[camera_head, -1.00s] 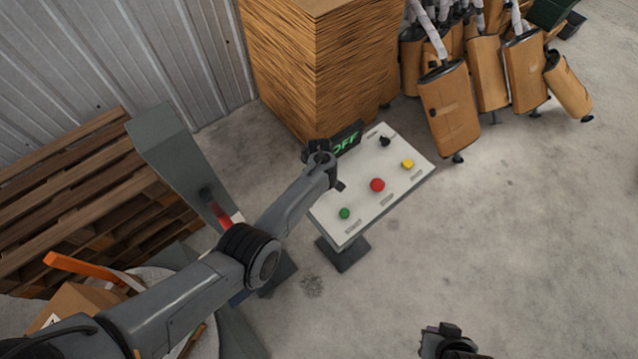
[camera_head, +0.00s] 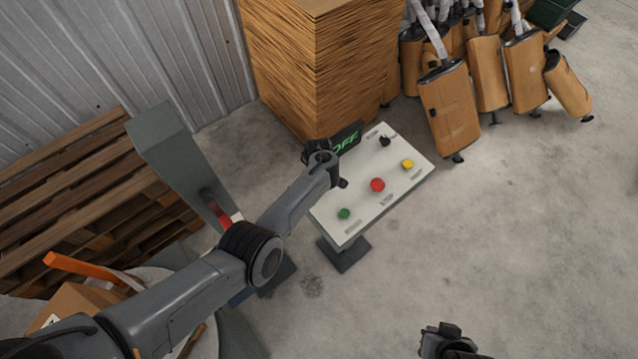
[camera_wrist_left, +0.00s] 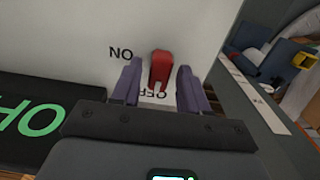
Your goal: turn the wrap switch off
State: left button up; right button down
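The wrap switch, a small red lever (camera_wrist_left: 160,68), shows in the left wrist view on a white panel face with upside-down ON and OFF labels beside it. My left gripper (camera_wrist_left: 160,88) is open, with one finger on each side of the red lever. Whether the fingers touch it is unclear. In the head view my left gripper (camera_head: 338,180) is over the left part of the white control panel (camera_head: 352,222) and hides the switch. A dark display (camera_head: 346,141) shows green OFF letters. My right gripper (camera_head: 440,340) is at the bottom edge, its opening unclear.
The panel also carries a green button (camera_head: 344,213), a red button (camera_head: 377,185), a yellow button (camera_head: 407,164) and a black knob (camera_head: 385,140). A cardboard stack (camera_head: 315,75) stands behind it. A grey post (camera_head: 178,155) stands left.

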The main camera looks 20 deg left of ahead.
pick_arm(q)
jog(key=shift+r, duration=0.15)
jog(key=shift+r+p, duration=1.7)
jog(key=shift+r, duration=3.6)
